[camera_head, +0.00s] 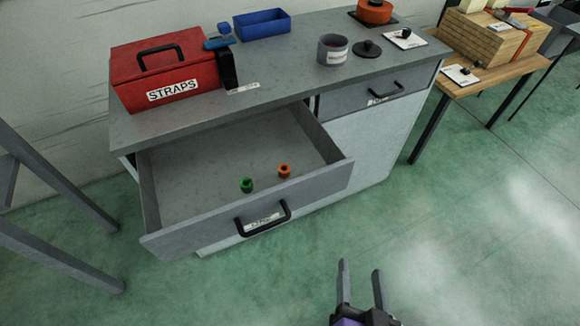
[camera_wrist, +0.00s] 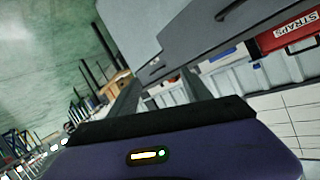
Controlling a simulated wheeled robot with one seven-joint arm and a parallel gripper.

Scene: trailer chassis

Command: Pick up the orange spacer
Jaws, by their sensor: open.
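The orange spacer (camera_head: 284,170) is a small ring-like piece on the floor of the open drawer (camera_head: 205,185), towards its front. A similar green spacer (camera_head: 246,185) sits to its left, apart from it. My gripper (camera_head: 361,272) is open and empty, low in the head view, in front of and to the right of the drawer, away from both spacers. In the wrist view the two fingers (camera_wrist: 160,98) stand apart with nothing between them. The spacers do not show in the wrist view.
The drawer's front panel and black handle (camera_head: 263,218) stand between my gripper and the spacers. On the cabinet top (camera_head: 290,75) are a red STRAPS box (camera_head: 165,70), a blue bin (camera_head: 262,24) and a grey cup (camera_head: 332,49). A wooden table (camera_head: 490,75) stands at right.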

